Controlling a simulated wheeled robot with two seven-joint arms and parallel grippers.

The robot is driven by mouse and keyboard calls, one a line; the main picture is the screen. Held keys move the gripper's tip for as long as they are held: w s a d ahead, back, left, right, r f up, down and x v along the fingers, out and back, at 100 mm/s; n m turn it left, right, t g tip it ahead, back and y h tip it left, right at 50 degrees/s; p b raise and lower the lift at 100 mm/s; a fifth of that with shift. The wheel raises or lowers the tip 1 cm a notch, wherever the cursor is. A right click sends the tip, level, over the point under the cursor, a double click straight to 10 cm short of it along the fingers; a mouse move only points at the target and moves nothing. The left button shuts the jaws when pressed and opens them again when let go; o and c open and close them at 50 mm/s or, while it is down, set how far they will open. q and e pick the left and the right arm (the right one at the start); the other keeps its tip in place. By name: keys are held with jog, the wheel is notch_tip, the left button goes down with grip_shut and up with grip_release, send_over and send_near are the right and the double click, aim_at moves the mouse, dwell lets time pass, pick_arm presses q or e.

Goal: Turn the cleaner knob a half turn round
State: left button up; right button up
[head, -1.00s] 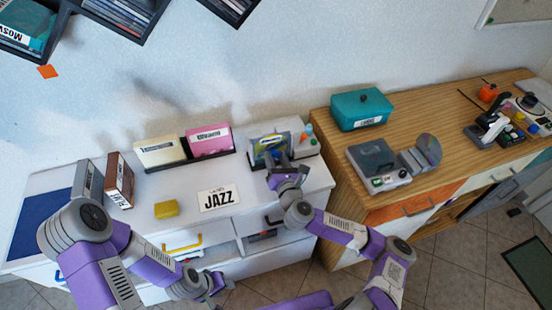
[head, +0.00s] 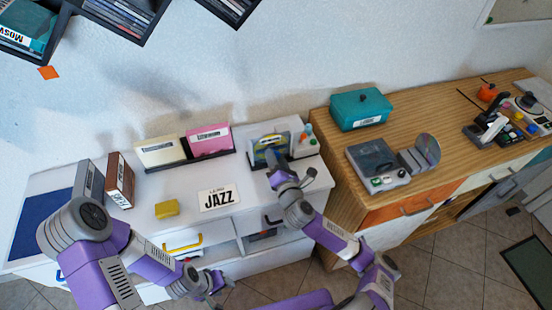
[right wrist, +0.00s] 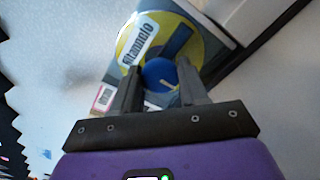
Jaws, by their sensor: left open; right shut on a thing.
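The cleaner (head: 285,141) stands upright at the right end of the white cabinet top, with a yellow disc showing on its face. In the right wrist view the yellow disc (right wrist: 140,40) has a round blue knob (right wrist: 160,76) at its middle and a dark blue bar beside it. My right gripper (right wrist: 160,84) is shut on the knob, one finger on each side. In the head view my right gripper (head: 272,158) hides the knob. My left gripper (head: 213,286) is open and empty, low in front of the cabinet drawers.
A JAZZ label (head: 218,199) and a yellow block (head: 167,208) lie left of my right gripper. Disc holders stand behind them. A small tray of bottles (head: 306,138) is close right of the cleaner. The wooden cabinet holds a teal box (head: 361,109) and a player (head: 376,165).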

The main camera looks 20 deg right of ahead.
jog(key=shift+r, duration=0.1)
jog(key=o, duration=1.1)
jog(key=shift+c, duration=0.2)
jog(key=s, duration=0.7)
jog(key=shift+s+d, duration=0.15)
jog(key=shift+s, duration=0.15)
